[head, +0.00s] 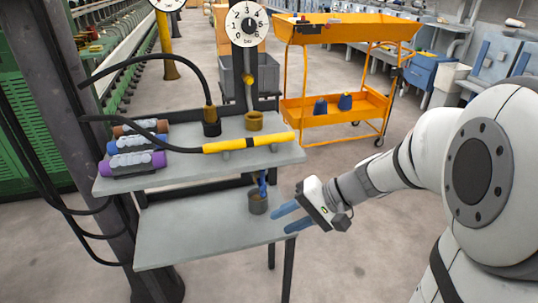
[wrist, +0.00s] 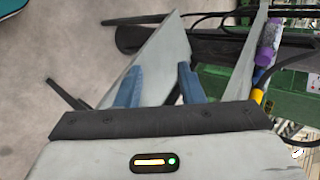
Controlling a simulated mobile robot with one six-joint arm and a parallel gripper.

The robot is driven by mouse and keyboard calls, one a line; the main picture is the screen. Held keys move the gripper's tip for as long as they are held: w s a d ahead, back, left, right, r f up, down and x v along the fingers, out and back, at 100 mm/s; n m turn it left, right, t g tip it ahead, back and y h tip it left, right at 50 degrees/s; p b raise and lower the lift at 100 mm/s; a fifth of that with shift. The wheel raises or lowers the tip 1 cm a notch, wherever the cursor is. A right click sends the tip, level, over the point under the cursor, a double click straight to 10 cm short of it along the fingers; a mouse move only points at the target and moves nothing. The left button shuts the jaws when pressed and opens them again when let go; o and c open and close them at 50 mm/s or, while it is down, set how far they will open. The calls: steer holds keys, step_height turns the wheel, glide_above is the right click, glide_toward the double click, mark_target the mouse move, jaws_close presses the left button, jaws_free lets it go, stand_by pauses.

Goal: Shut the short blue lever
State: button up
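The short blue lever (head: 262,184) stands roughly upright on a small grey cylindrical fitting (head: 258,204) on the lower shelf of the bench, near its right end. I cannot make out the lever in the wrist view. My gripper (head: 279,220) is just right of the fitting, its two blue fingers pointing left towards it and apart from the lever. In the wrist view the fingers of my gripper (wrist: 159,70) are spread with nothing between them.
The upper shelf (head: 215,160) overhangs behind the lever and carries a yellow tube (head: 248,143), a purple roll (head: 132,169), black hoses and a brass fitting (head: 254,121). The lower shelf (head: 190,235) is bare to the left. An orange cart (head: 335,112) stands behind.

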steer(key=w+f+m+t+y+b, duration=0.1)
steer(key=w, duration=0.2)
steer(key=w+d+f+t+y+b, duration=0.1)
steer(key=w+f+b, duration=0.1)
steer(key=w, duration=0.1)
steer(key=w+d+f+m+t+y+b, duration=0.1)
steer(key=w+f+t, duration=0.1)
steer(key=w, duration=0.1)
steer(key=shift+w+d+f+m+b, duration=0.1)
steer(key=shift+w+d+m+b, duration=0.1)
steer(key=shift+m+b, duration=0.1)
steer(key=c, duration=0.5)
steer(key=w+d+f+m+t+b, duration=0.1)
steer(key=w+d+t, duration=0.1)
steer(key=w+d+f+m+t+b, duration=0.1)
steer(key=w+d+t, duration=0.1)
steer(key=w, duration=0.1)
steer(key=w+d+f+m+t+b, duration=0.1)
steer(key=w+d+t, duration=0.1)
steer(key=w+d, duration=0.1)
steer(key=shift+f+t+b, duration=0.3)
steer(key=shift+t, duration=0.1)
jaws_close()
steer(key=shift+w+d, duration=0.1)
steer(key=shift+d, duration=0.15)
